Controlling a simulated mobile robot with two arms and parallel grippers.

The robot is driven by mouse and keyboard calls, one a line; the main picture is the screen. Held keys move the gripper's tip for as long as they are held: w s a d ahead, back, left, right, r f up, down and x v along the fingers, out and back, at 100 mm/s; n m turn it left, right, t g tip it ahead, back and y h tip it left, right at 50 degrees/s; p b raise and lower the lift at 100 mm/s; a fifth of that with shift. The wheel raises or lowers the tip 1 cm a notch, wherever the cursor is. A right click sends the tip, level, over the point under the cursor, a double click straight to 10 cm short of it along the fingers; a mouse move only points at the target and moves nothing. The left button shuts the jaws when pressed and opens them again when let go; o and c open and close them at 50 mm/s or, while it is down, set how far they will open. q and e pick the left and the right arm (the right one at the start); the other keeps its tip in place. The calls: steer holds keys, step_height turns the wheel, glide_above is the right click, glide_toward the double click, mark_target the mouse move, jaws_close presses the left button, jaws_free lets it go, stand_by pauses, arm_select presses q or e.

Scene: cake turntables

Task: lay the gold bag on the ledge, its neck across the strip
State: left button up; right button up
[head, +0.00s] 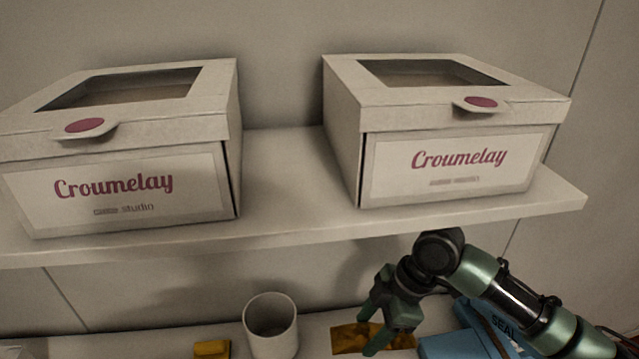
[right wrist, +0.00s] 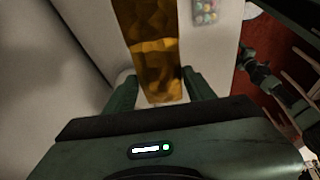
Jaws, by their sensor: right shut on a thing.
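The gold bag (head: 347,340) shows in the head view at the lower edge, right of the white cup, partly behind my right gripper (head: 373,324). In the right wrist view the crinkled gold bag (right wrist: 150,45) stretches away from between the fingers of my right gripper (right wrist: 160,88), which is shut on it. A blue device marked SEAL (head: 470,342) stands to the right, partly hidden by my right arm. I cannot make out its ledge or strip clearly. My left gripper is not in view.
A white cup (head: 271,328) and a small yellow-gold item (head: 212,349) stand left of the bag. A packet with coloured dots (right wrist: 205,12) lies beyond in the right wrist view.

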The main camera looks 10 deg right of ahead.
mark_target(372, 331)
steer(key=r+m+t, duration=0.1)
steer(key=m, duration=0.2)
steer(key=s+d+r+m+t+h+b, duration=0.1)
steer(key=r+m, duration=0.1)
steer(key=m, duration=0.1)
steer(key=s+d+r+m+t+b, duration=0.1)
steer(key=r+m, duration=0.1)
steer(key=shift+m+h, duration=0.3)
steer(key=shift+m, duration=0.1)
steer(key=m, duration=0.1)
steer(key=r+m+h, duration=0.1)
steer(key=m, duration=0.1)
steer(key=d+r+m+t, duration=0.1)
steer(key=shift+s+b, duration=0.4)
steer(key=m, duration=0.1)
steer(key=d+r+m+h, duration=0.1)
steer(key=m, duration=0.1)
steer(key=s+m+h, duration=0.1)
steer(key=shift+s+d+r+m, duration=0.1)
steer(key=shift+d+r+m, duration=0.15)
steer(key=shift+r+m, duration=0.05)
steer(key=shift+a, duration=0.1)
